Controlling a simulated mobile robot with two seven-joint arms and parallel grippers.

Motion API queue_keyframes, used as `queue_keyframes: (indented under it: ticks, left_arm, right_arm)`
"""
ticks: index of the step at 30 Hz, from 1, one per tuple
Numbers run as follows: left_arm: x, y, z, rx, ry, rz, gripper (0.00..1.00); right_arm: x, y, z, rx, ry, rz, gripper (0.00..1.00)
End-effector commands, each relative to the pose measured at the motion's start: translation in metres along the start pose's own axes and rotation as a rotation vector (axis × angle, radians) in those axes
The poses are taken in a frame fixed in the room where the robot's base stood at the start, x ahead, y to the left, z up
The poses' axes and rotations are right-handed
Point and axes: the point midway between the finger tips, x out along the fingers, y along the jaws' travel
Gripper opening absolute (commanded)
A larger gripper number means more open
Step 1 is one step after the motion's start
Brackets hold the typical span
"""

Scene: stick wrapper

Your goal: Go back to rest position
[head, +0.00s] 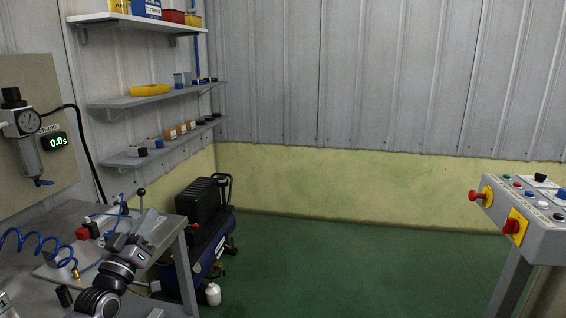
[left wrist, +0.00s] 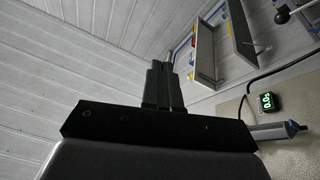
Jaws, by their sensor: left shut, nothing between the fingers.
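My left arm comes in at the lower left of the head view, over the grey workbench (head: 58,222). In the left wrist view the fingers of my left gripper (left wrist: 166,68) are together, with nothing held between them. The gripper is seen against the ceiling and wall panels, touching nothing that I can see. My right gripper is in neither view.
A blue coiled hose (head: 38,240) and a small lever device are on the bench. A black and blue compressor (head: 205,245) stands beside it. Wall shelves (head: 155,97) hang above. A control panel (head: 530,222) stands at the right. The green floor (head: 340,270) between is clear.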

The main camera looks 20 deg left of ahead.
Motion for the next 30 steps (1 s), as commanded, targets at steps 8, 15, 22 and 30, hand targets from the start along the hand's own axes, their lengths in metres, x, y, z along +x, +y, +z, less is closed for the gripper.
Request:
queue_keyframes:
  ticks: [8,15,22,30]
  left_arm:
    - [-0.147,0.047,0.153,0.362,-0.583,0.173,0.00]
    - [-0.286,0.068,0.211,0.615,-0.948,0.327,0.00]
    - [-0.367,0.090,0.226,0.697,-1.120,0.384,0.00]
    - [-0.373,0.141,0.242,0.469,-1.102,0.246,0.00]
  right_arm:
    - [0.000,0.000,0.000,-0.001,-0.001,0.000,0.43]
    - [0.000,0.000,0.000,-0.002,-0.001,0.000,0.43]
    - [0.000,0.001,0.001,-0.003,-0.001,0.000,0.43]
    - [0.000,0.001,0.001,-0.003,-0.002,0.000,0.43]
